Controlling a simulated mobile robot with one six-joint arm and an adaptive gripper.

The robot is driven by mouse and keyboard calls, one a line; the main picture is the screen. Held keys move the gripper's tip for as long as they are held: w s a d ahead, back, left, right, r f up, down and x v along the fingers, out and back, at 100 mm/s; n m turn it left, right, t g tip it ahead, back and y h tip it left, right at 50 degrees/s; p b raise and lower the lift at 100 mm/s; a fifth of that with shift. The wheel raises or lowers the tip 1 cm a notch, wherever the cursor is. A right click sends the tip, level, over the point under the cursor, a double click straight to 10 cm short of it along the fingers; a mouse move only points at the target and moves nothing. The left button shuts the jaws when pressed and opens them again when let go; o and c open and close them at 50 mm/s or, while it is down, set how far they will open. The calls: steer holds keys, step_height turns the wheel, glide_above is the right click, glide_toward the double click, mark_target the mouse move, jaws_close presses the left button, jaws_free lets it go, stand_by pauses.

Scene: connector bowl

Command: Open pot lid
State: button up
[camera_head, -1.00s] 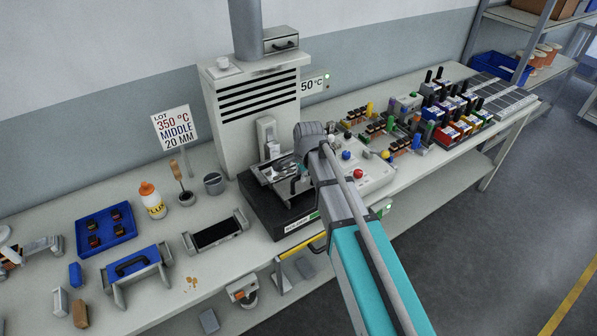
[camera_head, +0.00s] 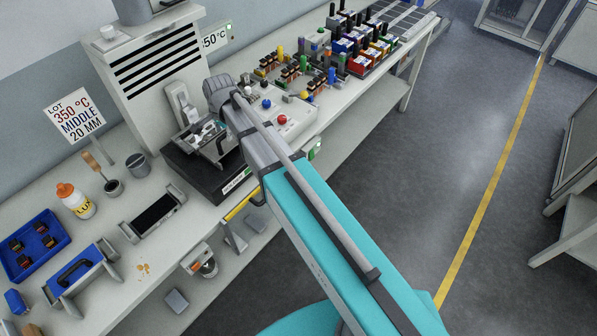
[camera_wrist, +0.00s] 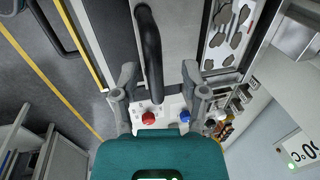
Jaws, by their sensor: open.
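In the wrist view, a thick black bar handle (camera_wrist: 150,60) stands on a flat grey plate (camera_wrist: 180,35), seemingly the pot lid, which lies flat. My gripper (camera_wrist: 160,88) is open, with one finger on each side of the handle's near end. I cannot tell whether they touch it. To the right of the plate is a light panel (camera_wrist: 225,40) with dark silvery patches. In the head view, the black-based solder pot station (camera_head: 205,178) stands at the bench edge.
A control box with a red button (camera_head: 282,119) and a blue button (camera_head: 266,104) sits right of the station. A vented grey hood (camera_head: 150,70) rises behind it. A yellow rail (camera_head: 240,206) runs below the bench front. The floor to the right is open.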

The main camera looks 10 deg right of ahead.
steer(key=w+a, duration=0.4)
steer(key=w, duration=0.2)
step_height(320, 180, up, 14)
steer(key=s+d+p, duration=0.1)
steer(key=s+p, duration=0.2)
steer(key=p, duration=1.1)
steer(key=s+d+f+n+g+b, duration=0.1)
steer(key=s+d+f+n+b, duration=0.4)
steer(key=s+d+f+b, duration=0.5)
steer(key=s+d+f+n+h+b, duration=0.1)
steer(key=s+d+f+n+b, duration=0.4)
steer(key=s+d+f+b, duration=0.5)
steer(key=shift+s+d+f+n+g+b, duration=0.15)
steer(key=shift+d+f+n+g+b, duration=0.2)
steer(key=shift+d+f+b, duration=2.3)
steer(key=shift+d+r+p, duration=0.5)
steer(key=shift+d+p, duration=0.05)
steer(key=shift+p, duration=0.2)
steer(key=w+a+r+m+t+p, duration=0.1)
steer(key=w+a+r+m+p, duration=0.4)
steer(key=w+a+r+p, duration=0.5)
steer(key=w+a+r+m+y+p, duration=0.1)
steer(key=w+a+r+m+p, duration=0.4)
steer(key=w+a+r+p, duration=0.5)
steer(key=a+r+p, duration=0.3)
steer(key=a, duration=0.2)
steer(key=shift+w+r+m+t, duration=0.25)
steer(key=shift+r+m+t, duration=0.1)
steer(key=shift+r, duration=0.05)
